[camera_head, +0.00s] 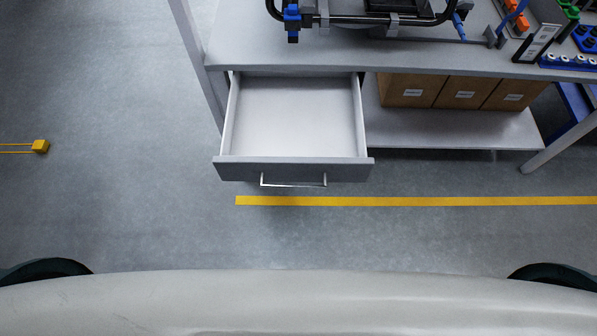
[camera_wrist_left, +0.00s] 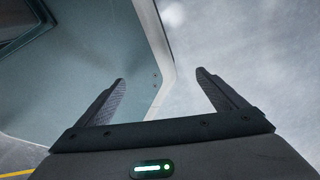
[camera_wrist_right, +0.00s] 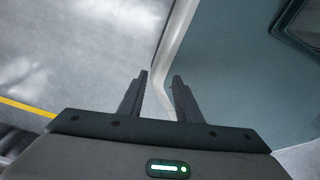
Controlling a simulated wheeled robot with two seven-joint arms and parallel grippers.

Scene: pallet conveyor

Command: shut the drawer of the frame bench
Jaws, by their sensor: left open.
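The drawer (camera_head: 293,170) of the frame bench (camera_head: 300,58) is pulled well out toward me in the head view. Its white inside is empty. A bar handle (camera_head: 293,184) sits on its grey front. Neither gripper shows in the head view. My left gripper (camera_wrist_left: 160,85) is open and empty in the left wrist view, with its fingers wide apart. My right gripper (camera_wrist_right: 160,78) shows in the right wrist view with a narrower gap between its fingers and nothing in it. Both grippers are away from the drawer.
Several cardboard boxes (camera_head: 458,92) stand on the lower shelf (camera_head: 450,128) right of the drawer. A yellow floor line (camera_head: 420,201) runs in front of the bench. A small yellow block (camera_head: 40,146) is at the far left. The floor before the drawer is clear.

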